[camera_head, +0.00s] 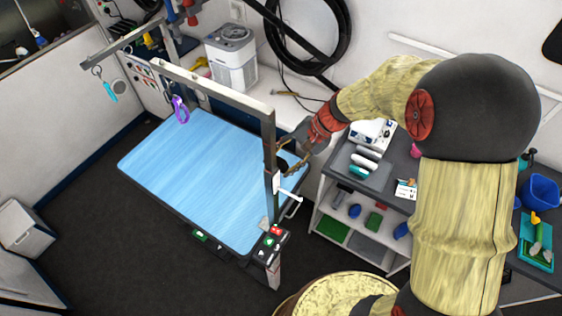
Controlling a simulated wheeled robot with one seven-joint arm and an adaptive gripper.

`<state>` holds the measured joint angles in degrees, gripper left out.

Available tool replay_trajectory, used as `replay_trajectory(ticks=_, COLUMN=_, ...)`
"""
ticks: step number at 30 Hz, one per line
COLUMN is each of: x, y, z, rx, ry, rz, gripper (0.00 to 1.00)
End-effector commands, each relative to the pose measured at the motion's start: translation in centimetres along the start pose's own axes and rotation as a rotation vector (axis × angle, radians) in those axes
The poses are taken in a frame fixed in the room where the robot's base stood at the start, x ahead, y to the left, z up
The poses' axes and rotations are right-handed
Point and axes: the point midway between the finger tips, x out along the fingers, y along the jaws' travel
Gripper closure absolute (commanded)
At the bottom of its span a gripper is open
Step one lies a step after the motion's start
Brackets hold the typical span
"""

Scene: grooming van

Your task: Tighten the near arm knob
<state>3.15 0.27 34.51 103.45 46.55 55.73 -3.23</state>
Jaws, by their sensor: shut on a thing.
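The near grooming arm (270,135) is a grey metal post at the near edge of the blue-topped table (190,180). A long bar runs from its top back to the left. A dark round knob (283,163) shows beside the post, partly hidden by the fingers and post. My gripper (284,160) reaches in from the right, its tan fingers around the knob and shut on it. The exact finger contact is too small to see clearly.
A white lever (289,194) sticks out below the knob, and a button panel (268,245) sits at the table corner. A shelf unit (345,232) stands close on the right. Dark floor is free at the left.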

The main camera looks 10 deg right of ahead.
Motion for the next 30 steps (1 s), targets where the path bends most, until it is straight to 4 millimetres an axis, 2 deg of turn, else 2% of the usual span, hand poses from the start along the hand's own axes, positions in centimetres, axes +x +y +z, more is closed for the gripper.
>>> replay_trajectory(ticks=4, x=0.01, y=0.01, z=0.00, rx=0.000, ry=0.000, rz=0.000, gripper=0.78)
replay_trajectory(ticks=14, x=-0.20, y=-0.19, z=0.12, rx=0.015, ry=-0.002, rz=0.041, gripper=0.78)
replay_trajectory(ticks=30, x=-0.36, y=-0.62, z=0.26, rx=0.149, ry=-0.003, rz=0.370, gripper=0.78)
